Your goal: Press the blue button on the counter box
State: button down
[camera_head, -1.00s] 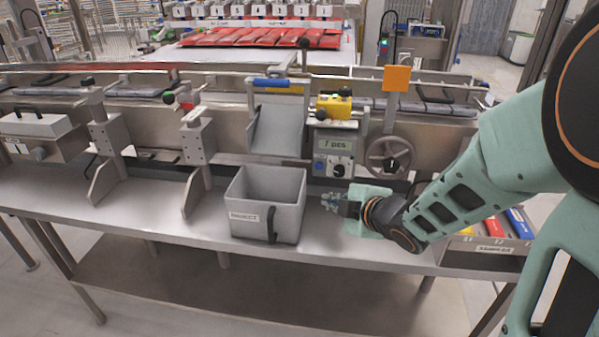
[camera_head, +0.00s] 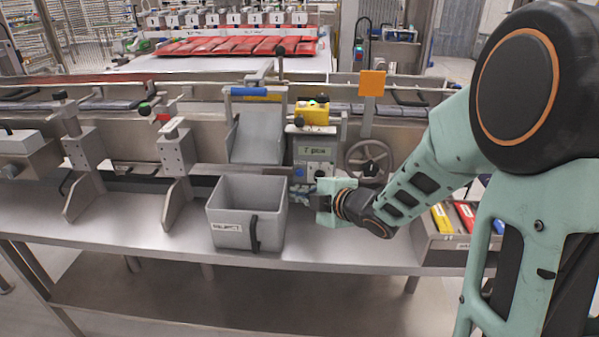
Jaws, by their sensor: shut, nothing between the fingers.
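The counter box (camera_head: 314,158) stands upright at the back of the steel counter, with a small display reading in pieces, blurred. Its blue button (camera_head: 299,172) is low on the left of the box's face and looks small. My gripper (camera_head: 299,191) is shut and empty. It reaches in from the right, pointing left, just in front of and below the box's lower face. A gap seems to remain between the fingertips and the button, but I cannot tell its depth. My gripper hides part of the box's lower edge.
A grey reject bin (camera_head: 232,232) stands close left of my gripper. A handwheel (camera_head: 368,162) is right of the box, and a yellow device (camera_head: 312,114) sits above it. A sample tray (camera_head: 432,247) holds coloured packs at the right.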

jog(key=shift+w+p, duration=0.45)
jog(key=shift+w, duration=2)
jog(key=shift+w, duration=0.1)
jog(key=shift+w, duration=0.3)
jog(key=shift+w+d, duration=0.1)
jog(key=shift+w, duration=0.25)
jog(key=shift+s, duration=0.75)
jog(key=shift+s+b, duration=0.95)
jog(key=shift+s, duration=1.6)
